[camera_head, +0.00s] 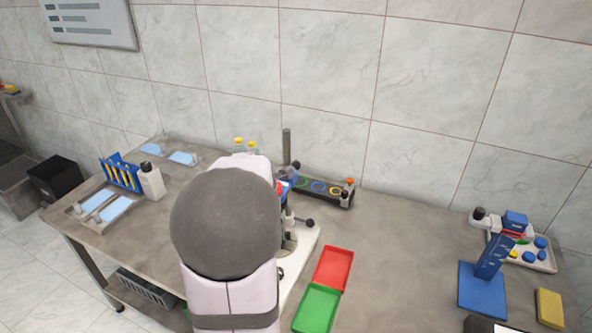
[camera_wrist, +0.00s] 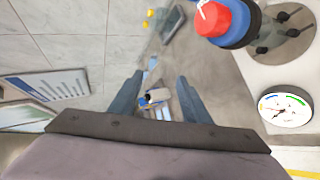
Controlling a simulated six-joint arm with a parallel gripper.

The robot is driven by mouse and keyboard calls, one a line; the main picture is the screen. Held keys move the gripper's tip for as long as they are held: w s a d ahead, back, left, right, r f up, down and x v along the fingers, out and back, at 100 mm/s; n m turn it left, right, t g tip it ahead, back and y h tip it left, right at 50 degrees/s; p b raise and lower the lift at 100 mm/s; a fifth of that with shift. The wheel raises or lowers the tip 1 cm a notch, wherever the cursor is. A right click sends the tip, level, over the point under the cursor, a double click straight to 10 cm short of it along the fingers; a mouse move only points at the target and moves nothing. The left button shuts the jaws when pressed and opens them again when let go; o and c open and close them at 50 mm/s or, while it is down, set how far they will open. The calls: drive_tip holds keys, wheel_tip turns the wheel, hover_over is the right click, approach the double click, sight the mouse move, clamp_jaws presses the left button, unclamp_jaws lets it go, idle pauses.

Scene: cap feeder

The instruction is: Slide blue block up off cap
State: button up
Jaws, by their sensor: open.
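A blue upright feeder (camera_head: 490,262) stands on a blue base at the right of the table in the head view. A small blue block (camera_head: 515,220) shows just behind its top, with a red part below it. Whether a cap sits under this block is too small to tell. My gripper (camera_wrist: 161,76) is open in the wrist view, with nothing held between its fingers. It is far to the left of the blue feeder, and my own arm hides it in the head view. The wrist view does not show the feeder.
A tray (camera_head: 545,267) with blue caps lies behind the feeder. A red tray (camera_head: 333,268) and a green tray (camera_head: 317,309) lie mid-table. A red-and-blue-topped device (camera_wrist: 225,20) and a round dial (camera_wrist: 286,109) are near my gripper. The table between the trays and feeder is clear.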

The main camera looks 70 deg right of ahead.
drive_tip(key=s+d+n, duration=0.1)
drive_tip(key=s+d, duration=0.1)
drive_tip(key=s+d+r, duration=0.1)
drive_tip(key=s+d, duration=0.1)
drive_tip(key=s+d+n, duration=0.1)
drive_tip(key=s, duration=0.1)
drive_tip(key=shift+d+r+n+t+h+b, duration=0.25)
drive_tip(key=shift+d+n+t+h+b, duration=0.05)
drive_tip(key=shift+d+t+h+b, duration=0.1)
drive_tip(key=s+d+n+t+b, duration=0.1)
drive_tip(key=s+d+n+b, duration=0.15)
drive_tip(key=s, duration=0.35)
drive_tip(key=n+t+b, duration=0.2)
drive_tip(key=n, duration=0.2)
approach(298, 167)
drive_tip(key=shift+m, duration=0.25)
drive_tip(key=p+x, duration=0.3)
drive_tip(key=x, duration=0.8)
drive_tip(key=shift+w+d+f, duration=0.1)
drive_tip(key=shift+w+d, duration=0.1)
drive_tip(key=shift+d, duration=0.05)
